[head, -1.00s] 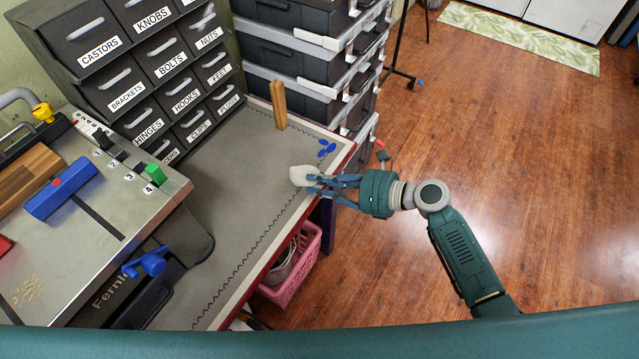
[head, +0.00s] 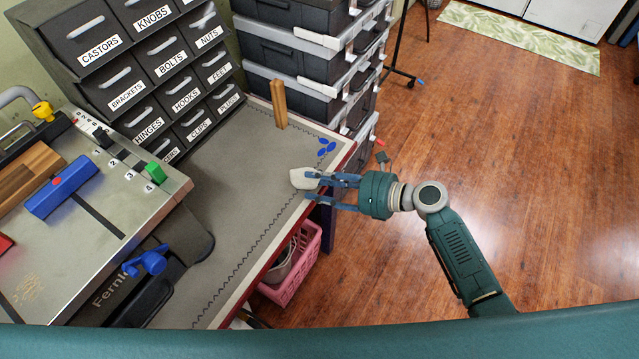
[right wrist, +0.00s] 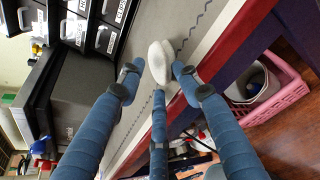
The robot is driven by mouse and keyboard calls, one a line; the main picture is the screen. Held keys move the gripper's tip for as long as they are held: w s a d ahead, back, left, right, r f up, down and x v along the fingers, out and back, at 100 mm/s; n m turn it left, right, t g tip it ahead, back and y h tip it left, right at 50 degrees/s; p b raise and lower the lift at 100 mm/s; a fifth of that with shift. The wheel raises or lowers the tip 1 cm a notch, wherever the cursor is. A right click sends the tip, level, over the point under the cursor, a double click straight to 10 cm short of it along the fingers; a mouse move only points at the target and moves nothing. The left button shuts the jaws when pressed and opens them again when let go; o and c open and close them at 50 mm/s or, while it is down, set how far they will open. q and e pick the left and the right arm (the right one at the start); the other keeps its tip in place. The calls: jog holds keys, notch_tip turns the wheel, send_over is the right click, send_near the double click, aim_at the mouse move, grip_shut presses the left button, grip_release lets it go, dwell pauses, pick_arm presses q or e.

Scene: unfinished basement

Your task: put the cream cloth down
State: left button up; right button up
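The cream cloth (head: 303,179) is a small pale bundle at the right edge of the grey bench mat (head: 235,215). My right gripper (head: 313,186) reaches in from the right over the bench edge, its fingers spread. In the head view one blue finger overlaps the cloth and another stands clear, nearer the bench's front. In the right wrist view the cloth (right wrist: 160,58) lies at the fingertips, with a gap to the left finger; the right finger is very close, and I cannot tell whether it touches. My left gripper is not in view.
A wooden block (head: 279,104) stands upright behind the cloth, and small blue pieces (head: 326,148) lie nearby. Labelled drawers (head: 165,75) and a table machine (head: 130,205) fill the left. A pink basket (head: 297,280) sits below the bench edge. The mat's middle is clear.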

jog(key=shift+r, duration=0.4)
jog(key=v, duration=1.2)
jog(key=shift+r, duration=0.2)
